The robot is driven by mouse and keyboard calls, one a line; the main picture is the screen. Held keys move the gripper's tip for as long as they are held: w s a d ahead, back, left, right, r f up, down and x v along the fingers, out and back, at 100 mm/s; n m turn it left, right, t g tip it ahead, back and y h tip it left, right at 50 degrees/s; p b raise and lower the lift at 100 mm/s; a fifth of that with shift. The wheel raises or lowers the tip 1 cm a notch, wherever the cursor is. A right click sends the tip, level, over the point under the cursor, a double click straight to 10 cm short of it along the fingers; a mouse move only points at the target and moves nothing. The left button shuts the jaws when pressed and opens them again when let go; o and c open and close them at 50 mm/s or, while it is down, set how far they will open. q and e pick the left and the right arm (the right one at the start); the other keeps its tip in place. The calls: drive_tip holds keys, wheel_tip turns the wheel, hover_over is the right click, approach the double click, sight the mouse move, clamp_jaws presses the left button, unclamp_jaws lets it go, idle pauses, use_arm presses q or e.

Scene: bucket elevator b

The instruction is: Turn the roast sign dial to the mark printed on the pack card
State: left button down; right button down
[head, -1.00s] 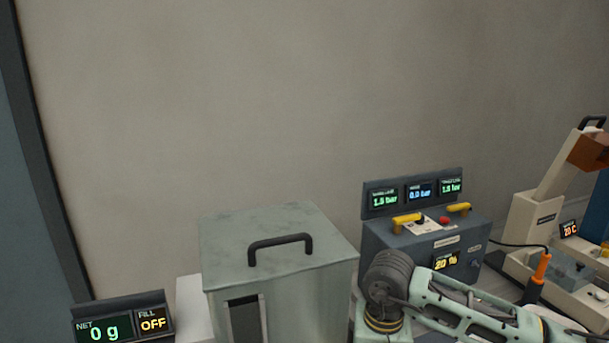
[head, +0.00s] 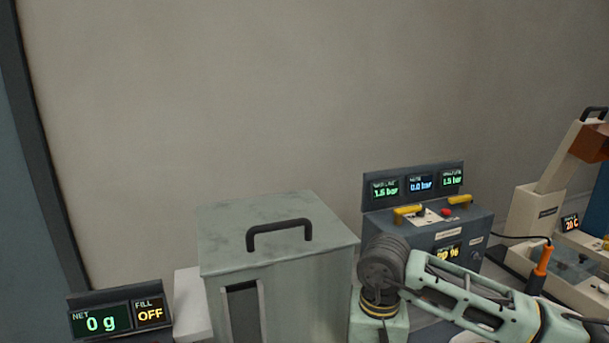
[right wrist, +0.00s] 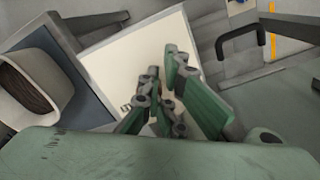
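My right gripper (right wrist: 162,64) shows in the right wrist view. Its green fingers stand apart with nothing visible between them. A pale, tilted flat panel (right wrist: 120,62) lies beyond the fingers. A few dark printed marks show at its lower left, partly covered by a finger and too small to read. I cannot tell whether this panel is the pack card or the roast sign. No dial is recognisable in either view. In the head view my right arm comes in from the lower right, but its gripper is out of frame. My left gripper is not in view.
A grey bin with a black handle (head: 280,229) stands front centre. A dark control box with yellow levers (head: 385,232) stands behind my right arm. A cream machine (head: 534,212) is at the right.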

drive_tip(key=shift+w+r, duration=0.15)
drive_tip(key=shift+w, duration=0.1)
drive_tip(key=shift+a, duration=0.1)
idle(0.3)
drive_tip(key=shift+s+a+b, duration=0.15)
drive_tip(key=shift+s+b, duration=0.05)
drive_tip(key=shift+b, duration=0.2)
drive_tip(key=r+p, duration=0.1)
drive_tip(key=r, duration=0.4)
drive_tip(key=shift+s+r+p, duration=0.2)
drive_tip(key=shift+r+p, duration=0.15)
drive_tip(key=shift+a, duration=0.1)
